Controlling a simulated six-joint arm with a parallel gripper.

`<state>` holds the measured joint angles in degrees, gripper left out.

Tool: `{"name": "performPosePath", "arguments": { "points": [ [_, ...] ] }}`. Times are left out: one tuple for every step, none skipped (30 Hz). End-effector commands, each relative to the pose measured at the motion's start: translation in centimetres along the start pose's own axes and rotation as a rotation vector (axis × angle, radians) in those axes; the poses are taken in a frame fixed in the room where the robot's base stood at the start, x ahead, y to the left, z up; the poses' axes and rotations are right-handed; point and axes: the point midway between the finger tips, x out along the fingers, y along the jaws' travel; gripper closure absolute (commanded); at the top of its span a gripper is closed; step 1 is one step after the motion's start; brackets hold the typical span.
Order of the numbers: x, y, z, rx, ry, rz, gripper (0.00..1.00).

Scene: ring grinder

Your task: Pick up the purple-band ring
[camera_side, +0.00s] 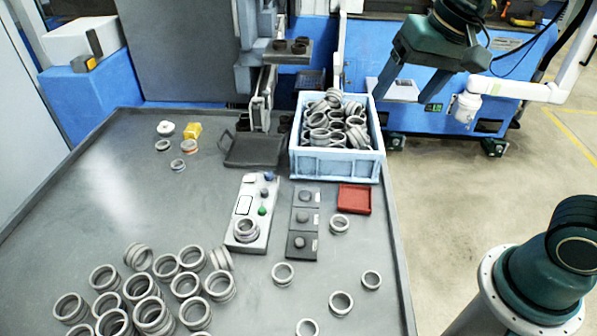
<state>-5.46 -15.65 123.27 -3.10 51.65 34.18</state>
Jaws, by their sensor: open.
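Many grey metal rings (143,285) stand and lie in a loose group at the front left of the grey table. Several single rings (283,274) lie spread across the front right of the table. My gripper (424,82) hangs at the top right, beyond the table's right edge. It is open, with no ring seen in it, and far from all the rings on the table.
A light-blue crate (335,165) full of rings stands at the table's back right. A black tray (255,150), a white button box (250,213), dark switch boxes (304,218) and a red tray (354,199) are in the middle. The left centre of the table is clear.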

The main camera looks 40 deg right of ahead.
Motion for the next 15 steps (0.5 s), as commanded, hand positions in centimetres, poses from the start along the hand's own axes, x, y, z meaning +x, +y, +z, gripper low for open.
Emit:
{"name": "performPosePath", "arguments": {
  "points": [
    [0.7, -0.9, -0.7, 0.031, -0.016, 0.003, 0.27],
    [1.0, -1.3, -1.1, 0.053, -0.023, 0.004, 0.27],
    [1.5, -2.0, -1.6, 0.084, -0.033, 0.006, 0.27],
    [1.9, -2.4, -2.0, 0.106, -0.039, 0.007, 0.27],
    [2.3, -2.9, -2.3, 0.129, -0.047, 0.01, 0.27],
    [2.9, -3.5, -2.8, 0.16, -0.055, 0.013, 0.27],
    [3.3, -4.0, -3.1, 0.182, -0.062, 0.015, 0.27],
    [3.8, -4.5, -3.5, 0.204, -0.069, 0.017, 0.27],
    [4.4, -5.1, -3.9, 0.235, -0.077, 0.021, 0.27],
    [4.9, -5.5, -4.2, 0.257, -0.085, 0.025, 0.27],
    [5.4, -6.0, -4.5, 0.279, -0.091, 0.028, 0.27],
    [6.1, -6.7, -4.8, 0.309, -0.1, 0.032, 0.27],
    [6.6, -7.1, -5.1, 0.331, -0.106, 0.036, 0.27],
    [7.2, -7.6, -5.3, 0.353, -0.112, 0.04, 0.27],
    [8.0, -8.2, -5.6, 0.384, -0.121, 0.046, 0.27]
  ]
}}
